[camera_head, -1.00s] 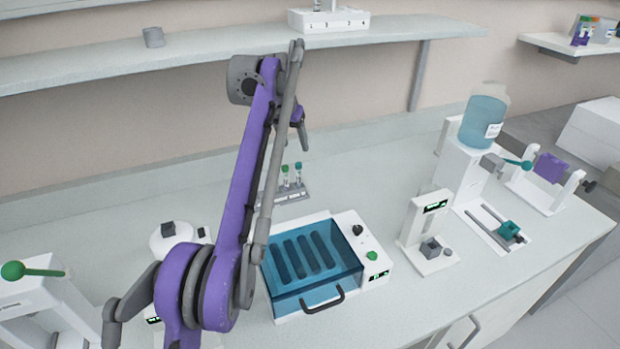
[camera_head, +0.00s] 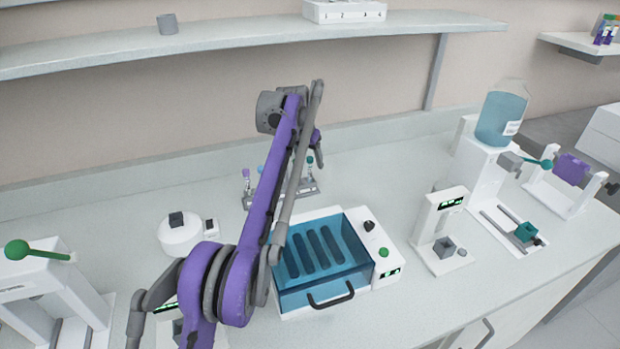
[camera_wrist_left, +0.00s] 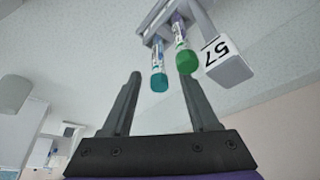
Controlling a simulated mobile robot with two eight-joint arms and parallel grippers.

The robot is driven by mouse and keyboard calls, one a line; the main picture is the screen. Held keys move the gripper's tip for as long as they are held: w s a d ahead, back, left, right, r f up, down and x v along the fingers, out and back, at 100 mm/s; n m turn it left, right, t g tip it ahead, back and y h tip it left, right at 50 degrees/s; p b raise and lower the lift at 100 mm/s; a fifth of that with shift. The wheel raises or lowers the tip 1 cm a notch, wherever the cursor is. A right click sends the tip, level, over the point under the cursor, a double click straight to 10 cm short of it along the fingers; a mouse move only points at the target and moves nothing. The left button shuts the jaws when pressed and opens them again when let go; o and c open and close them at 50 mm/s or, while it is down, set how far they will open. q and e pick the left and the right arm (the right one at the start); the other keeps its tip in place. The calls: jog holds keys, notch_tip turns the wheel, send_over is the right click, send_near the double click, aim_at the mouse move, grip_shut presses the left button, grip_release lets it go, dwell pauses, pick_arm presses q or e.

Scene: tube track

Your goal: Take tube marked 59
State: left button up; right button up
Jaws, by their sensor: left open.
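A tube rack (camera_head: 306,189) stands on the bench behind the blue-lidded box, partly hidden by my left arm. In the head view a purple-capped tube (camera_head: 246,174) is at its left and a green-capped tube (camera_head: 310,161) at its right. My left gripper (camera_head: 318,138) hangs over the rack's right part. In the left wrist view its two fingers (camera_wrist_left: 160,78) are open and empty. A teal-capped tube (camera_wrist_left: 160,79) shows between the fingertips and a green-capped tube (camera_wrist_left: 186,60) beside the right one. A turned label on the rack (camera_wrist_left: 230,68) seems to read 57. I see no 59.
The blue-lidded box (camera_head: 322,250) stands in front of the rack. A white round device (camera_head: 181,235) is left of it, and a small white stand (camera_head: 440,235) right of it. A shelf (camera_head: 250,42) runs above the bench. Bare bench lies right of the rack.

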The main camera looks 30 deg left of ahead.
pick_arm(q)
jog(key=shift+c, duration=0.2)
grip_shut()
jog(key=shift+r, duration=0.1)
jog(key=shift+r+p, duration=0.3)
jog(key=shift+r, duration=0.3)
notch_tip(320, 180, up, 6)
jog(key=p, duration=0.3)
jog(key=shift+s+r, duration=0.15)
jog(key=shift+r, duration=0.1)
jog(key=s+d+b, duration=0.1)
jog(key=s+b, duration=0.3)
jog(key=s, duration=1.3)
jog(key=shift+s+d+f+b, duration=0.2)
jog(key=shift+s+f+b, duration=0.15)
jog(key=shift+s, duration=0.05)
